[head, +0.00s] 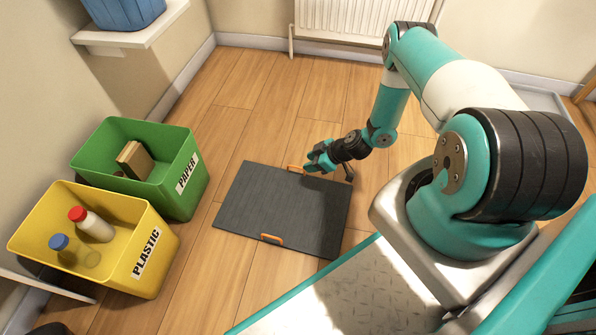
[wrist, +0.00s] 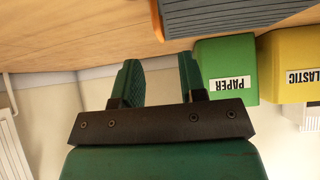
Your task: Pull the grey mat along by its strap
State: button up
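The dark grey mat (head: 285,210) lies flat on the wooden floor. It has an orange strap (head: 295,168) on its far edge and another orange strap (head: 271,239) on its near edge. My gripper (head: 312,158) is close to the far strap, just beyond the mat's far edge. In the wrist view, my gripper's two fingers (wrist: 159,70) are apart with nothing between them. The mat (wrist: 240,14) and an orange strap (wrist: 157,18) show at the top of that view, beyond the fingertips. Contact between gripper and strap cannot be told.
A green paper bin (head: 185,185) and a yellow plastic bin (head: 140,268) holding bottles stand left of the mat. A white radiator (head: 345,18) is on the back wall. Bare floor (head: 255,85) lies between the mat and that wall.

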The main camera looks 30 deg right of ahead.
jog(key=b+x, duration=0.3)
jog(key=x, duration=0.3)
jog(key=shift+f, duration=0.25)
jog(key=shift+w+a+f, duration=0.35)
jog(key=shift+w, duration=0.1)
grip_shut()
